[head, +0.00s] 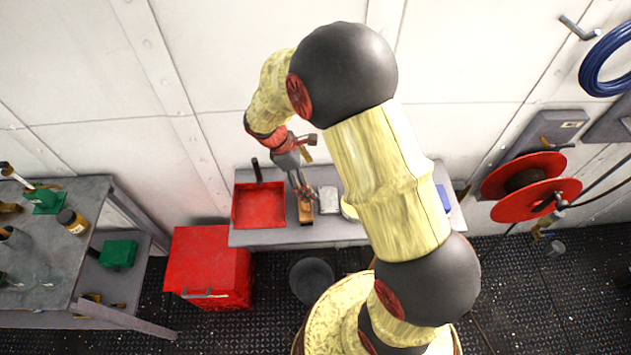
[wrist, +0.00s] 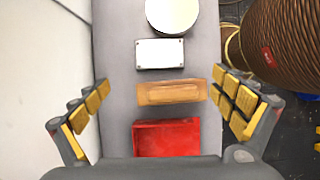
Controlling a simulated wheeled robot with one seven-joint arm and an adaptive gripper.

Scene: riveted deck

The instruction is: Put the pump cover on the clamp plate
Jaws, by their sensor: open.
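A pale rectangular plate with dark corner fasteners (wrist: 160,53) lies on the grey bench; it also shows in the head view (head: 328,199). A pale round disc (wrist: 172,12) lies beyond it, cut by the wrist view's top edge and mostly hidden by my arm in the head view. By shape the disc looks like the pump cover and the plate like the clamp plate, but I cannot tell for certain. My gripper (wrist: 163,88) is open and empty, its fingers apart above the bench; it also shows in the head view (head: 302,188).
A wooden block (wrist: 172,92) lies between my fingers in the wrist view, beside a red tray (wrist: 166,138). In the head view, a blue item (head: 443,198) lies at the bench's right end. A red cabinet (head: 209,262) and red hose reel (head: 525,185) flank the bench.

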